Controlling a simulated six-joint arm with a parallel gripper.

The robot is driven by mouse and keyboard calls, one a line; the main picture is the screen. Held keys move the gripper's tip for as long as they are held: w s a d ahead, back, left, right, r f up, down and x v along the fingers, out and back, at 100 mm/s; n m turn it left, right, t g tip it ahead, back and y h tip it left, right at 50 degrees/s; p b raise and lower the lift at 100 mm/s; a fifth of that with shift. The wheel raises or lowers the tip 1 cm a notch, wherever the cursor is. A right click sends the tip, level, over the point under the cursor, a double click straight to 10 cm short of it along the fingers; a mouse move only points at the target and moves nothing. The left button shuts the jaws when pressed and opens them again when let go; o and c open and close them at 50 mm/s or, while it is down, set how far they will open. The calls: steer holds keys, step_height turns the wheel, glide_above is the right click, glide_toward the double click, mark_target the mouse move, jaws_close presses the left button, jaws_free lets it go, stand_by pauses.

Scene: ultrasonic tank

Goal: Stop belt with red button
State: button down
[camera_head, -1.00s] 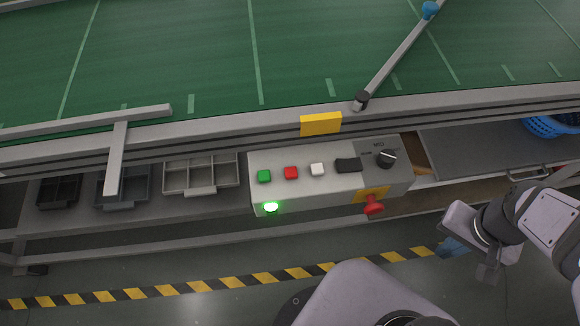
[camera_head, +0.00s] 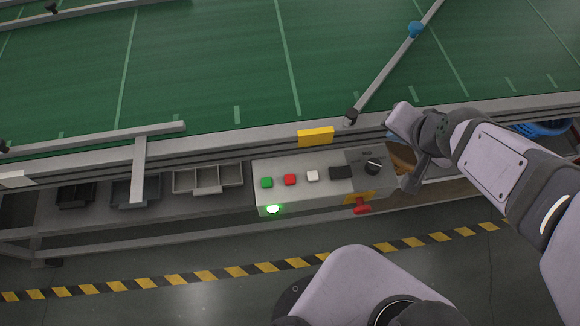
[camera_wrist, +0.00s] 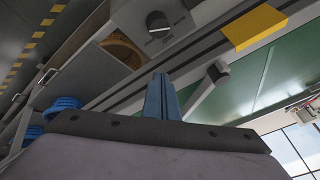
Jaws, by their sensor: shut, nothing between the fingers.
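The control box (camera_head: 310,192) hangs on the belt frame. Its top carries a red button (camera_head: 290,179) between a green button (camera_head: 266,182) and a white button (camera_head: 312,175). A green lamp (camera_head: 272,208) on its front is lit. The green belt (camera_head: 210,70) with pale cross lines lies behind it. My gripper (camera_wrist: 160,95) shows blue fingers shut and empty in the wrist view, with the box's dark knob (camera_wrist: 158,22) beyond them. In the head view only a bit of blue shows near the belt rail, right of the box; my wrist hides the rest. The red button is not seen in the wrist view.
A red mushroom knob (camera_head: 362,208) sticks out of the box front. A yellow block (camera_head: 316,137) sits on the belt rail, and a slanted bar (camera_head: 385,72) crosses the belt. Grey trays (camera_head: 208,179) sit left of the box. Space above the buttons is clear.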

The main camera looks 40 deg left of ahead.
steer(key=a+r+p, duration=0.1)
steer(key=a+r, duration=0.1)
steer(key=a, duration=0.1)
steer(key=s+a+r+y+p, duration=0.1)
steer(key=a+r, duration=0.1)
steer(key=s+a+r+y, duration=0.1)
steer(key=a+r, duration=0.1)
steer(key=a, duration=0.1)
steer(key=shift+a+r+p, duration=0.2)
steer(key=shift+a+p, duration=0.1)
steer(key=shift+p, duration=0.1)
steer(key=s+a+r+m+t+y+p, duration=0.1)
steer(key=s+a+r+m+y+p, duration=0.1)
steer(key=s+a, duration=0.6)
steer(key=m+t+h+p, duration=0.2)
steer(key=m+h, duration=0.1)
steer(key=h, duration=0.1)
glide_above(290, 180)
step_height(290, 180, down, 4)
steer(key=shift+s+d+h, duration=0.15)
steer(key=shift+s+h, duration=0.15)
steer(key=shift+s, duration=0.2)
steer(key=shift+f, duration=0.1)
step_height(290, 180, down, 7)
steer(key=b, duration=0.8)
steer(key=shift+r, duration=0.2)
steer(key=shift+f+b, duration=0.6)
steer(key=shift+f, duration=0.35)
steer(key=shift+f, duration=0.15)
